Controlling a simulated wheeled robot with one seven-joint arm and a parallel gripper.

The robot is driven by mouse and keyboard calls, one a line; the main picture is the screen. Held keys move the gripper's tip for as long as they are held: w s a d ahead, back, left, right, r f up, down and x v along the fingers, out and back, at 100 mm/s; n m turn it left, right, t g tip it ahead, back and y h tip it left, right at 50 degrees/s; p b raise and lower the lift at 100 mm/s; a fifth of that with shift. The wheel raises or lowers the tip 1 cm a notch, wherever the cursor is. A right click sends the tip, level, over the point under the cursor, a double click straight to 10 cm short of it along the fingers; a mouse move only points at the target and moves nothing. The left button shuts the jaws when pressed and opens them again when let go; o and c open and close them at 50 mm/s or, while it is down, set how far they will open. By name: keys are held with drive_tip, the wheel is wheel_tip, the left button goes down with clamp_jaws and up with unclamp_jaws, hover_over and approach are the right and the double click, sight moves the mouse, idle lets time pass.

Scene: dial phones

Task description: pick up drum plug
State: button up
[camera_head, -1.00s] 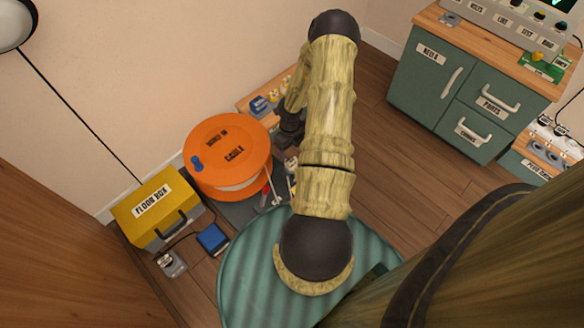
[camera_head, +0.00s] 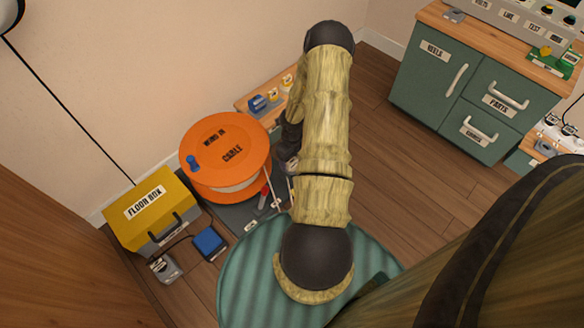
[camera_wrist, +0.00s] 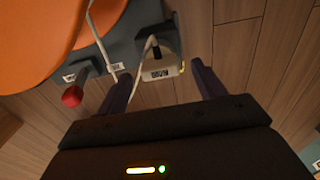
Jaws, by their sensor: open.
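My gripper (camera_wrist: 162,86) is open, one finger on each side of the plug, with space between. I cannot tell whether the fingers are level with it. In the head view my gripper (camera_head: 290,138) is mostly hidden behind my arm, just right of the orange cable drum (camera_head: 222,145); the plug is largely hidden there.
A red-knobbed lever (camera_wrist: 72,96) stands left of the gripper. A wooden board with small items (camera_head: 250,105) lies behind. A green cabinet (camera_head: 440,90) stands right, with open floor before it.

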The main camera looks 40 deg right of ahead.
sight(292, 161)
wheel_tip(292, 161, down, 2)
drive_tip(key=shift+f+b, duration=0.2)
drive_tip(key=shift+b, duration=0.4)
drive_tip(key=c, duration=1.2)
drive_tip(key=shift+o, duration=0.2)
drive_tip(key=shift+r, duration=0.15)
wheel_tip(292, 161, up, 18)
drive_tip(key=p, duration=1.2)
drive_tip(key=shift+p, duration=0.7)
